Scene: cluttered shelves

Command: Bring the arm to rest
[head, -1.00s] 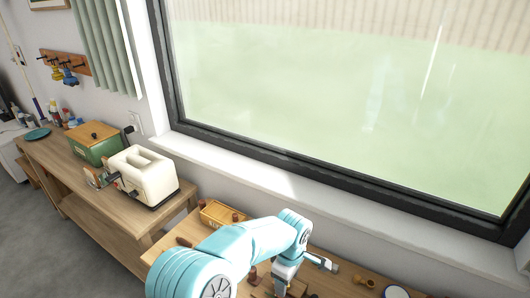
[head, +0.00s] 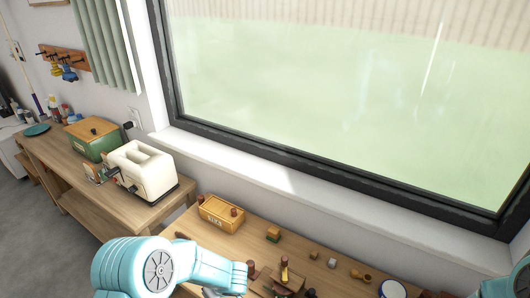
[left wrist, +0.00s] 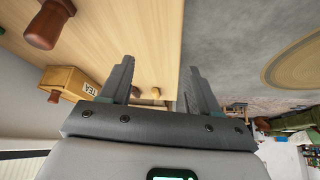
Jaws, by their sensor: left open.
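My left arm (head: 160,265) comes in at the bottom left of the head view, bent low over the near left part of the wooden table (head: 180,215). Its gripper is mostly cut off by the bottom edge there. In the left wrist view my left gripper (left wrist: 158,85) shows two dark fingers spread apart with nothing between them. The tabletop edge and grey floor lie beyond the fingers. A teal piece of my right arm (head: 497,287) shows at the lower right of the head view; its gripper is out of view.
A wooden box (head: 221,213) labelled TEA stands at the table's back left; it also shows in the left wrist view (left wrist: 68,82). Small blocks (head: 273,235) and a white-and-blue round item (head: 393,289) lie rightward. A cream toaster (head: 142,170) and green box (head: 93,138) stand on the left bench.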

